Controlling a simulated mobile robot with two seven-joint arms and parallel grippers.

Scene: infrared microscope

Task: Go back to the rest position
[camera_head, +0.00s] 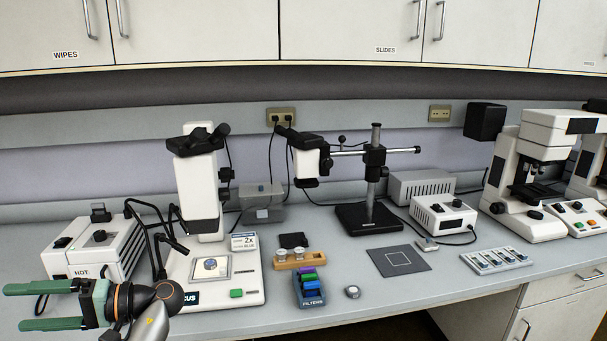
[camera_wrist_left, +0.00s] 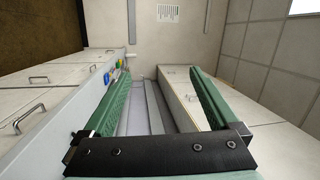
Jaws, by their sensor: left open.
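My left gripper (camera_head: 32,306) is at the lower left in the head view, with green fingers apart, pointing left. It is in front of the white box marked HOT (camera_head: 95,250) and hides part of its front. Nothing shows between the fingers. In the left wrist view the same open fingers (camera_wrist_left: 165,100) reach forward with the bench and wall beyond. The white microscope (camera_head: 203,200) stands to the right of the gripper, and my wrist covers the front left corner of its base. My right gripper does not show.
A filter holder (camera_head: 310,298) with coloured blocks, a wooden block (camera_head: 299,260) and a small round knob (camera_head: 352,292) lie mid-bench. A dark square mat (camera_head: 398,268), a slide tray (camera_head: 496,266) and another microscope (camera_head: 535,180) are farther right. Cabinets (camera_head: 340,35) hang above.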

